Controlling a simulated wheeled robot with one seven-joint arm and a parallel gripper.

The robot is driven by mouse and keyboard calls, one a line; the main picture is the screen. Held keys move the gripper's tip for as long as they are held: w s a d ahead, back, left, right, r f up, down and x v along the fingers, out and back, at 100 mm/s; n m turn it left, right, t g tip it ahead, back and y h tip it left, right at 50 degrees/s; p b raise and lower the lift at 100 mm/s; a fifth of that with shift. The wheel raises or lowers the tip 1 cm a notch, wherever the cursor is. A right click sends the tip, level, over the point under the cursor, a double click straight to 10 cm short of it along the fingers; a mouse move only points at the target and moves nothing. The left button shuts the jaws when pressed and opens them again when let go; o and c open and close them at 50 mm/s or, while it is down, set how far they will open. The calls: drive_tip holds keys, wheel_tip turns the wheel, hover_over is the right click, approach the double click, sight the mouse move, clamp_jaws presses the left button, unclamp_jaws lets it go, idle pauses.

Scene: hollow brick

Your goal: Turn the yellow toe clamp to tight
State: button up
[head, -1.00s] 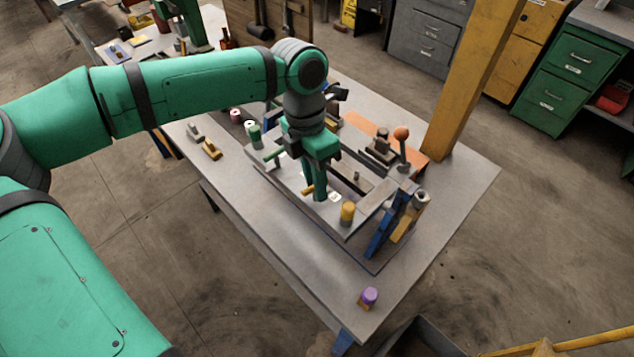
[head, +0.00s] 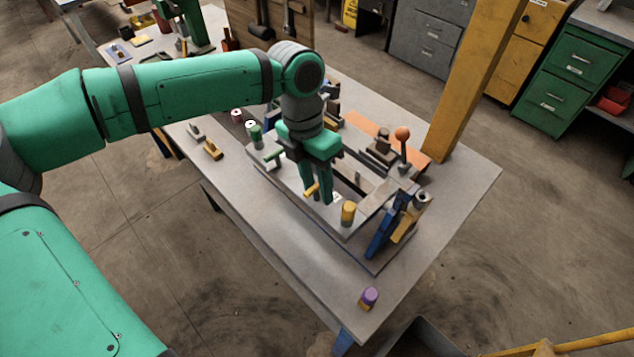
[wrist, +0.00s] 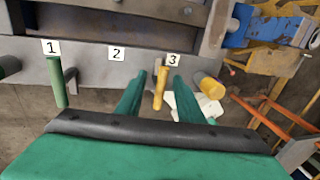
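The yellow toe clamp handle (wrist: 161,88) stands below the label 3 (wrist: 173,59) on the grey fixture's edge. In the head view the yellow handle (head: 312,190) shows beside the fingers. My gripper (wrist: 159,82) is open, with one green finger on each side of the handle. Gaps show between the handle and both fingers in the wrist view, so I see no grip. In the head view my gripper (head: 317,193) is low over the fixture's near edge. A green handle (wrist: 63,84) is below label 1 (wrist: 51,48).
A yellow-topped cylinder (head: 348,213) stands right of my gripper; it also shows in the wrist view (wrist: 207,84). A blue bracket (head: 388,226) and an orange-knobbed lever (head: 402,146) are further right. A purple-capped piece (head: 368,297) is near the table's front corner, where the tabletop is mostly clear.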

wheel_tip(320, 180, up, 11)
drive_tip(key=w+a, duration=0.1)
drive_tip(key=shift+w+a+f, duration=0.2)
drive_tip(key=shift+w+a, duration=0.1)
idle(0.4)
idle(0.5)
